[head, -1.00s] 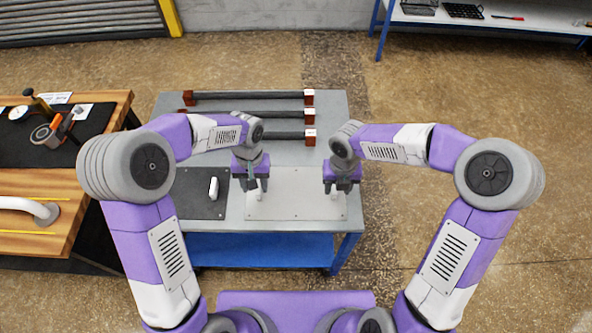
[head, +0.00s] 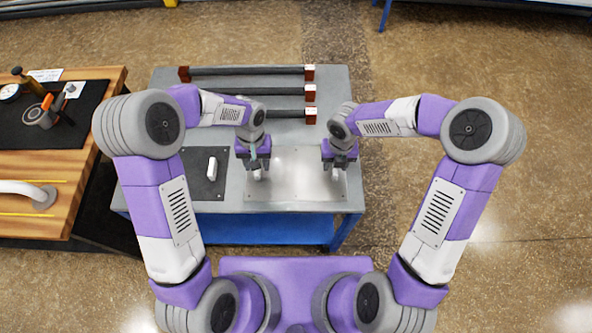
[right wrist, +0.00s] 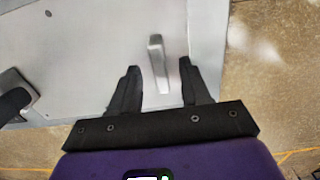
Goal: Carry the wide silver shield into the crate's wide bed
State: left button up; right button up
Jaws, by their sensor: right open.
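The wide silver shield (head: 296,185) is a flat plate with small screws near its corners, lying on the grey table. It also fills much of the right wrist view (right wrist: 85,50). A white upright handle (right wrist: 158,65) stands on its right part. My right gripper (head: 340,167) is open over that end; in the right wrist view its fingers (right wrist: 157,70) are spread on either side of the handle, with gaps. My left gripper (head: 257,165) is over the shield's left end by a second white handle (head: 258,175); its jaw opening is unclear. I cannot make out a crate.
A dark panel with a white handle (head: 212,168) lies left of the shield. Several dark bars (head: 250,71) with red-brown end blocks lie at the table's back. A wooden bench (head: 50,165) stands at the left. The floor at the right is clear.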

pick_arm(q)
jog(key=shift+s+f, duration=0.1)
jog(key=shift+f, duration=1.05)
pick_arm(e)
jog(key=shift+f, duration=1.2)
pick_arm(q)
grip_shut()
pick_arm(e)
grip_shut()
pick_arm(q)
jog(key=shift+r, duration=0.1)
pick_arm(e)
jog(key=shift+r, duration=0.1)
